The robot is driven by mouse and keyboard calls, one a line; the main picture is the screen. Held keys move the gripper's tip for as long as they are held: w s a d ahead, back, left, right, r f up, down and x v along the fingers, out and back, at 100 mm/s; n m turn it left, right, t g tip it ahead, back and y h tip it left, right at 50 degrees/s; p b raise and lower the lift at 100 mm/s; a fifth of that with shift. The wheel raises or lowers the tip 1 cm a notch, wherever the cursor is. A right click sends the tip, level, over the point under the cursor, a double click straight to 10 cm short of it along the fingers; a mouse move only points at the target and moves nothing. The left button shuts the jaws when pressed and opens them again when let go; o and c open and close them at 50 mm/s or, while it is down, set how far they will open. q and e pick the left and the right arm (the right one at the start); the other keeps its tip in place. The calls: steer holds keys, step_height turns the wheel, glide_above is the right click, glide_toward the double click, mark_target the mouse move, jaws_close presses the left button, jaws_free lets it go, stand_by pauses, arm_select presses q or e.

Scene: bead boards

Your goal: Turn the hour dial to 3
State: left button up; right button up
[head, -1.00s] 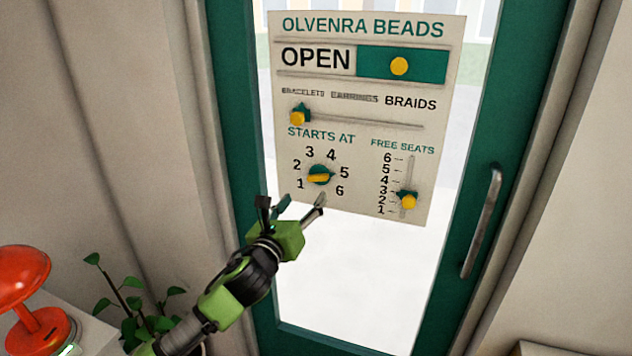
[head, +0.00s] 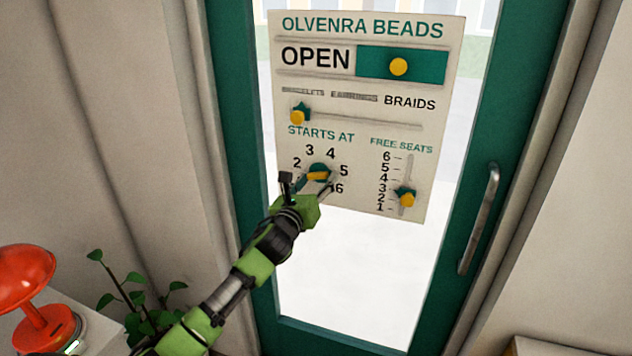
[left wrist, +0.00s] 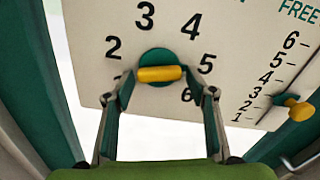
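The hour dial (head: 319,174) is a green disc with a yellow bar knob, under "STARTS AT" on the white sign (head: 350,130). It also shows in the left wrist view (left wrist: 158,73), where the bar lies nearly level. I cannot tell which end of the bar is the pointer. Numbers 2 to 6 ring it in the head view; the 1 is hidden by my gripper. My left gripper (head: 309,183) is at the dial, its fingers spread to the left and right of the knob. Small gaps seem to remain in the left wrist view. My right gripper is not in view.
The sign hangs on a glass door with a green frame (head: 232,130) and a handle (head: 480,218). Nearby are the free seats slider (head: 407,198) and the braids-row slider (head: 298,116). A red lamp (head: 25,272) and a plant (head: 135,300) stand at lower left.

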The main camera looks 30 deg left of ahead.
arm_select(q)
steer(key=c, duration=0.6)
steer(key=shift+c, duration=0.2)
steer(key=shift+n, duration=0.3)
steer(key=n+p, duration=0.1)
steer(key=n, duration=0.2)
steer(key=shift+d+r, duration=0.1)
steer(key=n+p, duration=0.1)
steer(key=n, duration=0.5)
steer(key=shift+d+r, duration=0.1)
steer(key=n+p, duration=0.1)
steer(key=n, duration=0.4)
steer(key=shift+r, duration=0.15)
steer(key=n, duration=0.5)
steer(key=shift+r+p, duration=0.1)
steer(key=shift+p, duration=0.3)
steer(key=shift+n, duration=0.3)
